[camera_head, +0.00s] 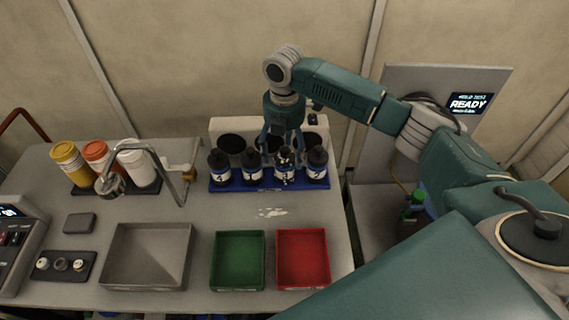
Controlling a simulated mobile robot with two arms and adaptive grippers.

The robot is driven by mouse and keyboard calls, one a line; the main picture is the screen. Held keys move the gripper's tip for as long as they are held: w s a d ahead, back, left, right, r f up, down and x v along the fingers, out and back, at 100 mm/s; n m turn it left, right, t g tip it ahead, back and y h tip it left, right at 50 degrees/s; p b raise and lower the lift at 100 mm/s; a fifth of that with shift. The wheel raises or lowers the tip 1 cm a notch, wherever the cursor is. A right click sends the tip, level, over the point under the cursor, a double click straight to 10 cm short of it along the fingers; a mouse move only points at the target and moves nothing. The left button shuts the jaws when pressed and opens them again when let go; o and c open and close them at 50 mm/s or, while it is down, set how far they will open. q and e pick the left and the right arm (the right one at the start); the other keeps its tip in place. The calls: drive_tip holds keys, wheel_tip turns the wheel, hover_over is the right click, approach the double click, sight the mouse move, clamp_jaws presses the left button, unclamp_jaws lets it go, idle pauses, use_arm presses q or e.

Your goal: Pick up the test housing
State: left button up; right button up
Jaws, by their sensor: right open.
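Several dark cylinders with white labels stand upright in a row on a blue rack (268,186) at the back of the bench. I cannot tell for sure which is the test housing. The third cylinder from the left (285,172) has a speckled black-and-white label and stands under my right gripper. My right gripper (284,143) is open and points down, its fingers close to this cylinder's top. I cannot tell whether they touch it. The left cylinder (220,168) and the right cylinder (317,166) carry numbers. My left gripper is out of view.
A pale panel with round dark openings (232,141) stands behind the rack. Grey (147,257), green (238,261) and red (302,259) trays lie in front. A curved metal pipe (170,173) and several colored jars (97,158) stand left. A screen (469,104) reads READY.

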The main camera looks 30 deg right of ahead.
sight(285, 160)
drive_tip(key=f+p, duration=0.1)
drive_tip(key=f, duration=0.1)
drive_tip(key=f+p, duration=0.1)
drive_tip(key=f, duration=0.1)
drive_tip(key=shift+w+d+f, duration=0.15)
drive_tip(key=shift+w, duration=0.05)
drive_tip(key=shift+f, duration=0.55)
drive_tip(key=c, duration=1.6)
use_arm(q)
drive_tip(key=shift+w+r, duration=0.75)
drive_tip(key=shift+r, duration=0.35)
use_arm(e)
drive_tip(key=shift+w, duration=0.1)
drive_tip(key=shift+c, duration=0.5)
drive_tip(key=shift+r, duration=0.1)
